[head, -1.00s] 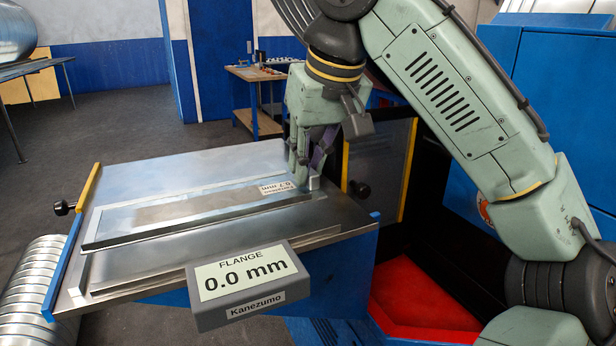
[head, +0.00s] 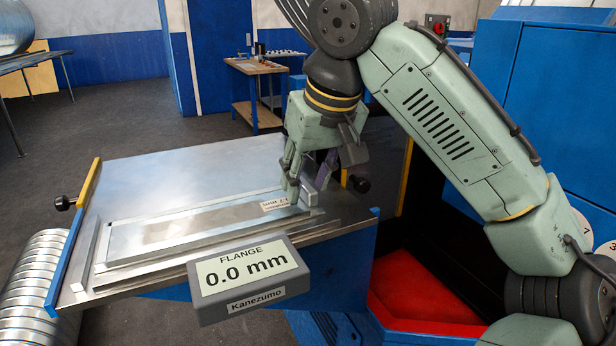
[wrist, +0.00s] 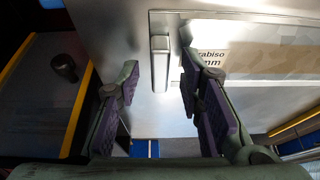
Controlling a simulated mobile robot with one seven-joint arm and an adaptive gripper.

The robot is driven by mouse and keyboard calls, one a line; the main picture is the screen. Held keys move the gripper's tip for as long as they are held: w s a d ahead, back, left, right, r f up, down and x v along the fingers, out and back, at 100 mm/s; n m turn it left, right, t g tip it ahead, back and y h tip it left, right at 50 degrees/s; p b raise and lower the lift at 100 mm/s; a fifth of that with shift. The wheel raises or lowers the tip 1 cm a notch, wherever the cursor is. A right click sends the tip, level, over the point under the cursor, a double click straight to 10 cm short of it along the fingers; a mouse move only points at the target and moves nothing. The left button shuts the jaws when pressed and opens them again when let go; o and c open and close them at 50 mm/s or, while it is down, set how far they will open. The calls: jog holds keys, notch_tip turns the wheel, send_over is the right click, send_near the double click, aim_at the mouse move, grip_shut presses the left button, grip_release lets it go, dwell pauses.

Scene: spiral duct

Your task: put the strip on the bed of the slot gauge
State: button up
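The strip (head: 200,226) is a long, flat grey metal piece with a white printed label at its right end. It lies lengthwise on the slot gauge (head: 98,256), a metal plate with pale raised edges on the sloping steel table. I cannot tell whether the strip rests flat on the bed along its whole length. My gripper (head: 308,184) is low at the strip's right end. In the wrist view my gripper (wrist: 161,95) is open, with purple pads wide apart. A small metal block (wrist: 160,62) shows between the fingers. The strip's labelled end (wrist: 212,60) is beside the right finger, partly hidden by it.
A grey readout box (head: 247,280) at the table's front shows "FLANGE 0.0 mm". The steel table (head: 160,178) is clear behind the gauge. A red tray (head: 420,290) lies lower right.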

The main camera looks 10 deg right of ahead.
jog(key=v, duration=1.2)
